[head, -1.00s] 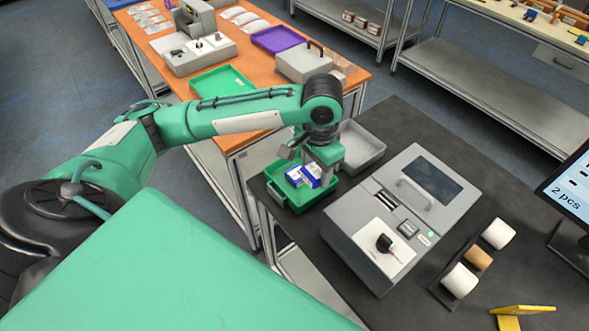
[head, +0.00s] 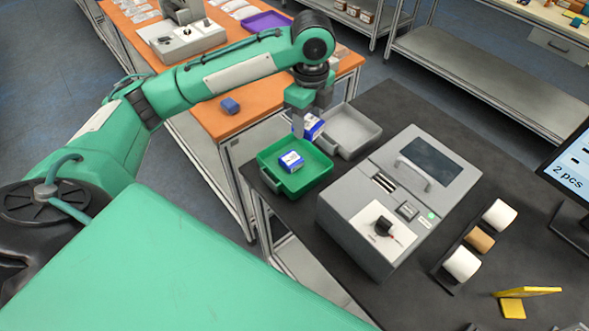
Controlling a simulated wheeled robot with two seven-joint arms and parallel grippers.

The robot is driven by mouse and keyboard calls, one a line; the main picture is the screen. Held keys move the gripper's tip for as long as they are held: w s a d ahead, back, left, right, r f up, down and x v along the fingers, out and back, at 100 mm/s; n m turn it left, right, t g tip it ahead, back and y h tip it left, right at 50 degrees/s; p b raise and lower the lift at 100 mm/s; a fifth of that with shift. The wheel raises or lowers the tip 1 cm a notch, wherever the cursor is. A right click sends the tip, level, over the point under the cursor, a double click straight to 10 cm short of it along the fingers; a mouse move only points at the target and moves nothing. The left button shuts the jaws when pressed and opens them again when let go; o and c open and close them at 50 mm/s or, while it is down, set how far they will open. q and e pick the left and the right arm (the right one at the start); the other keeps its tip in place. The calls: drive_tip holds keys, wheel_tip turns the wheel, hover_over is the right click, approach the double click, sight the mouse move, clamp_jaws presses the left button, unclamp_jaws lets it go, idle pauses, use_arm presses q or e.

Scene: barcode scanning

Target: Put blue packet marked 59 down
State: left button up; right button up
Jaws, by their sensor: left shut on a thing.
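My left gripper (head: 309,122) is shut on a blue and white packet (head: 315,128). It holds the packet above the table, where the green tray and the grey tray meet in the head view. The marking on the packet is too small to read. A second blue and white packet (head: 291,162) lies inside the green tray (head: 268,178). The grey tray (head: 352,128) is behind and to the right of the green tray, and its visible inside is empty. My right gripper is not in view.
A grey machine (head: 375,200) stands right of the trays on the dark table. Rolls on a holder (head: 480,240) and a yellow stand (head: 525,297) are further right.

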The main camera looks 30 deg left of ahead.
sight(305, 178)
use_arm(q)
drive_tip(key=shift+w+a+r+m, duration=0.15)
drive_tip(key=shift+m, duration=0.4)
drive_tip(key=shift+w+a+r+m, duration=0.1)
drive_tip(key=shift+w+m, duration=0.05)
drive_tip(key=shift+m, duration=0.4)
drive_tip(key=shift+f, duration=0.15)
wheel_tip(305, 178, down, 20)
drive_tip(key=p, duration=0.3)
drive_tip(key=shift+r, duration=0.2)
drive_tip(key=shift+f, duration=0.15)
drive_tip(key=o, duration=1.1)
drive_tip(key=shift+c, duration=0.2)
wheel_tip(305, 178, up, 12)
drive_tip(key=b, duration=0.2)
drive_tip(key=shift+b, duration=0.4)
